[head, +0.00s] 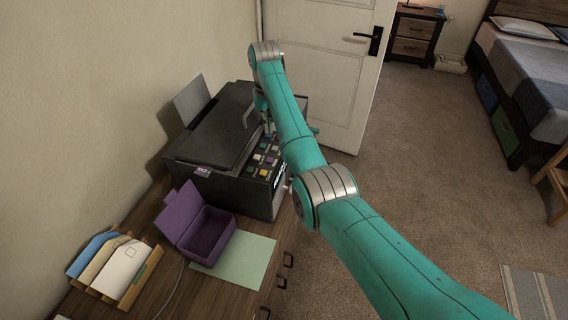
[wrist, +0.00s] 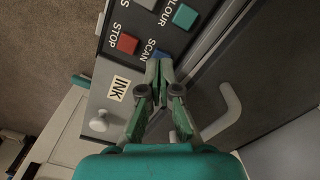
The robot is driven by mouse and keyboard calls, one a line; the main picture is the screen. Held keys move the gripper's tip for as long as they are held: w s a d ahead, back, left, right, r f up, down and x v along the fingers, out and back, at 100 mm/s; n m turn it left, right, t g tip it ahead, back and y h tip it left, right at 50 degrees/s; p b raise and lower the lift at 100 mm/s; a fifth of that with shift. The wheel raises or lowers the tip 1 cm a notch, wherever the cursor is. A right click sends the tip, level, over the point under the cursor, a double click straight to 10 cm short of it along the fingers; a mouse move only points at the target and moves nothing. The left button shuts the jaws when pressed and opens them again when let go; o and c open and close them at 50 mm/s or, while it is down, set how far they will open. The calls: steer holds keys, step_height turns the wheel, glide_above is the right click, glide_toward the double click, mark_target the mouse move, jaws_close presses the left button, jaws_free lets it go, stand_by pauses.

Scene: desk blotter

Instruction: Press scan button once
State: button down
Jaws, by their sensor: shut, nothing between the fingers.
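The printer (head: 215,135) stands on the desk in the head view, with a panel of coloured buttons on its near right side. In the wrist view, the panel (wrist: 102,76) carries a SCAN label (wrist: 157,46) right at my fingertips. My gripper (wrist: 159,70) is shut and empty, its tips over the panel just beside that label.
A red STOP button (wrist: 127,43) and a teal COLOUR button (wrist: 184,16) lie close to the fingertips. A grey handle (wrist: 228,110) and a white knob (wrist: 98,124) are nearby. A purple box (head: 205,232) and a letter holder (head: 128,275) sit on the desk.

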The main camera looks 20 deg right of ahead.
steer(key=shift+f, duration=0.95)
stand_by(0.5)
steer(key=shift+r, duration=3.55)
